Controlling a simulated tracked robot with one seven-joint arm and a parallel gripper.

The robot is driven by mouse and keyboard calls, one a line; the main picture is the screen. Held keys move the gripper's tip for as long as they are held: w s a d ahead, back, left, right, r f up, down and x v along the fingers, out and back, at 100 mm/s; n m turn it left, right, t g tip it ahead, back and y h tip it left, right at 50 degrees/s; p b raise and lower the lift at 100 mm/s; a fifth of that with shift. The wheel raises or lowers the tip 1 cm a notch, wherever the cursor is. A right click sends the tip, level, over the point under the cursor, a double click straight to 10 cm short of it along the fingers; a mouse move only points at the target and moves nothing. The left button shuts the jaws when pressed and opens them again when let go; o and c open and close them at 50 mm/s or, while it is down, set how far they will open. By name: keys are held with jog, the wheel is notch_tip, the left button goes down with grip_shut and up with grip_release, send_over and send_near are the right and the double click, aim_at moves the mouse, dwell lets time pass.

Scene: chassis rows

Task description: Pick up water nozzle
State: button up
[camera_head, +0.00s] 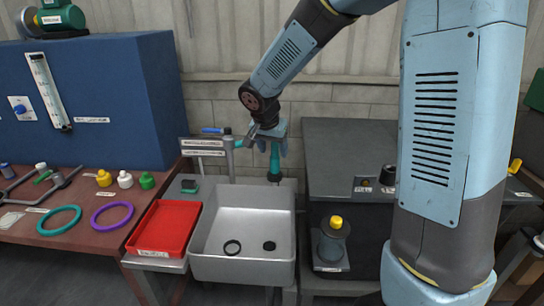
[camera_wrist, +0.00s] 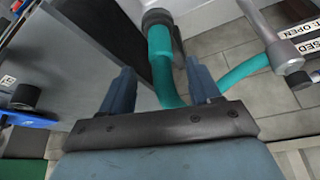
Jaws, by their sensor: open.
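The teal hose (camera_wrist: 160,62) with a grey, dark-ringed end piece (camera_wrist: 158,18) is at the top middle of the wrist view; I take this to be the water nozzle. My gripper (camera_wrist: 158,70) is open, with one blue-grey finger on each side of the hose in this view. I cannot tell whether the fingers touch it. The hose curves right toward a grey metal fitting (camera_wrist: 290,62). In the head view, my gripper (camera_head: 270,142) points down behind the sink (camera_head: 242,215), and a short teal length (camera_head: 274,165) shows below it. The nozzle's end is not clear there.
A grey post (camera_head: 230,160) with sign plates stands close left of my gripper. A dark cabinet (camera_head: 345,150) stands close on the right. A blue panel box (camera_head: 110,120) stands further left.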

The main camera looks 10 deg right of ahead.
jog(key=shift+x, duration=2.6)
jog(key=shift+a, duration=0.15)
jog(key=shift+c, duration=0.3)
grip_shut()
jog(key=shift+r, duration=0.15)
notch_tip(320, 180, up, 10)
jog(key=shift+f, duration=0.1)
